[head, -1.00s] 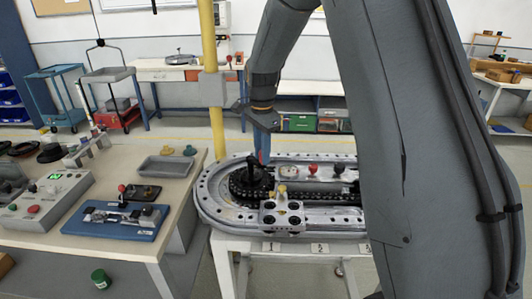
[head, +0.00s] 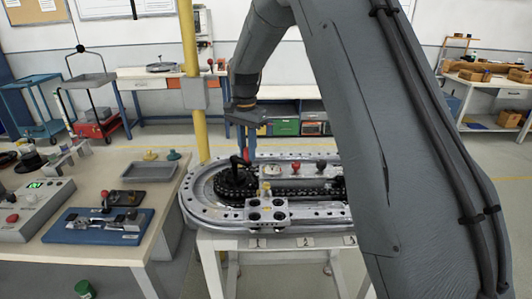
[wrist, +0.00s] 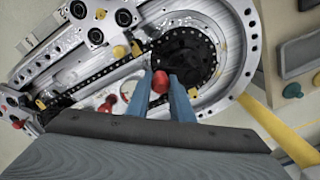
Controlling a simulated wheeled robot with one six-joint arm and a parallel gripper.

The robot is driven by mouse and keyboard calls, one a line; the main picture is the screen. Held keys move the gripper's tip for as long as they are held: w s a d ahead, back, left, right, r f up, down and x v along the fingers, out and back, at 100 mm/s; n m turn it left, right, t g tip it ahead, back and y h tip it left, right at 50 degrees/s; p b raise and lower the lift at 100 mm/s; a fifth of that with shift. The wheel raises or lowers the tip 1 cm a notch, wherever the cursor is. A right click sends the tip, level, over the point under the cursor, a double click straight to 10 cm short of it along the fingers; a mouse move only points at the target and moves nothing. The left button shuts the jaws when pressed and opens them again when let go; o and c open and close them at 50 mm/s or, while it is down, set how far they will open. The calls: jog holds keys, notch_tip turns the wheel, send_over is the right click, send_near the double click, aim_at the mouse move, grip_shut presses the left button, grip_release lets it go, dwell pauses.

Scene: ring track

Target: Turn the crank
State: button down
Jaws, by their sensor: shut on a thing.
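A red knob (wrist: 160,82) on the crank sits between the two blue fingers of my gripper (wrist: 171,88) in the wrist view. My gripper (head: 247,152) is shut on this knob and reaches down from above. The sprocket (wrist: 187,55) also shows in the wrist view. The fingers partly hide the crank arm.
A grey carriage (head: 267,212) with dark rollers sits at the track's front edge. A dial and red knobs (head: 296,166) stand on the track. A yellow pole (head: 188,90) rises behind its left end. A workbench (head: 105,250) with fixtures stands left.

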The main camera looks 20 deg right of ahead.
jog(key=shift+f, duration=0.15)
jog(key=shift+w+d, duration=0.25)
jog(key=shift+d, duration=0.15)
